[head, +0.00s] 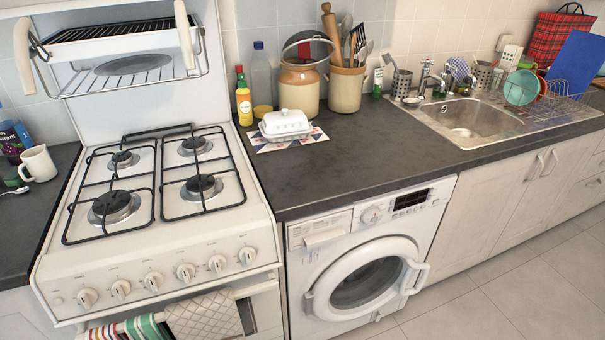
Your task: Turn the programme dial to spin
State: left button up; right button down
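The white washing machine (302,262) stands under the dark counter, between the stove and the cupboards. Its round programme dial (373,215) is on the upper front panel, left of a dark display (411,199). The dial's markings are too small to read, so I cannot tell its setting. The detergent drawer (322,236) is at the panel's left. The round door (368,280) looks closed, with its handle (415,277) on the right. Neither of my grippers is in view.
A white gas stove (165,255) with a row of knobs and hanging towels (204,314) stands left of the washer. A butter dish (286,124), jars and bottles sit on the counter (365,150). The tiled floor (490,295) at the right is clear.

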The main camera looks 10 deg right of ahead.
aim_at(372, 217)
jog(key=l+u, duration=0.1)
jog(key=l, duration=0.35)
jog(key=k+l+u, duration=0.1)
jog(key=l, duration=0.35)
jog(key=k+l+u, duration=0.1)
jog(key=l, duration=0.35)
jog(key=k+l, duration=0.15)
jog(key=l, duration=0.3)
jog(key=k+l+u, duration=0.15)
jog(key=l, duration=0.3)
